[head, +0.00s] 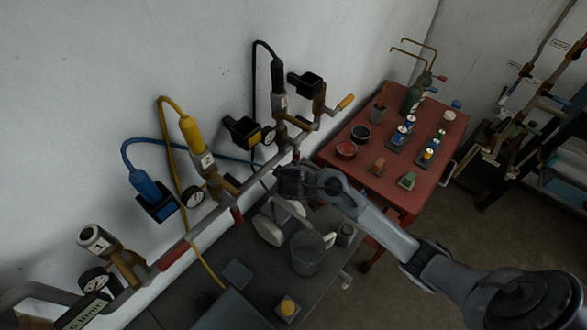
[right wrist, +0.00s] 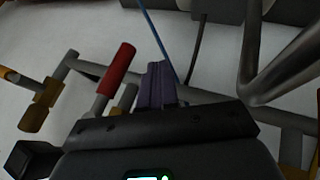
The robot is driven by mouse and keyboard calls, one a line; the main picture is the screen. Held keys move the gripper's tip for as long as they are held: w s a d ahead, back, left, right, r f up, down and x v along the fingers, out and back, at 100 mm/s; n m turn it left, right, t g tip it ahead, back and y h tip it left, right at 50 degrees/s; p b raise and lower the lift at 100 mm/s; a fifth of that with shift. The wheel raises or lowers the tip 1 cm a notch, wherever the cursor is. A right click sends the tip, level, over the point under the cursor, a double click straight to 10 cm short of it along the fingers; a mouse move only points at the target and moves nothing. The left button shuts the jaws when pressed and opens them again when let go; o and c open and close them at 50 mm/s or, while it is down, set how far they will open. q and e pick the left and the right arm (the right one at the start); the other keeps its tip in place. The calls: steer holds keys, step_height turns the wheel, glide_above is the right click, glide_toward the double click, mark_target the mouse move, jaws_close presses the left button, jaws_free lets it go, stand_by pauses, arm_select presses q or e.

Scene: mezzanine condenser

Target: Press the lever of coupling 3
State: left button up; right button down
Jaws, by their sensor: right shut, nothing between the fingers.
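Coupling 3 (head: 279,100) is a black plug with a number label on a brass body, on the wall pipe in the head view. A black hose loops from its top. My right gripper (head: 279,181) is below and apart from it, beside the pipe. In the right wrist view a red lever (right wrist: 117,70) stands left of the shut, empty purple fingers (right wrist: 156,85), with a visible gap between them. It appears to be the lever of coupling 3, but its label is not visible there. My left gripper is not in view.
Coupling 2 (head: 193,138) with a yellow plug, coupling 1 (head: 97,238) and gauges share the pipe. An orange-handled valve (head: 345,103) lies right of coupling 3. A red table (head: 400,190) holds bottles and blocks. A bucket (head: 308,252) stands on the lower surface.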

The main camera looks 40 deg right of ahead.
mark_target(296, 156)
steer(key=shift+w+d+f+p, duration=0.1)
steer(key=shift+w+d+p, duration=0.15)
steer(key=shift+d, duration=0.4)
steer(key=shift+w+d+p, duration=0.15)
steer(key=shift+w+d, duration=0.1)
steer(key=shift+d, duration=0.45)
steer(key=shift+w+d+f+p, duration=0.1)
steer(key=shift+w+d+p, duration=0.15)
steer(key=shift+d, duration=0.4)
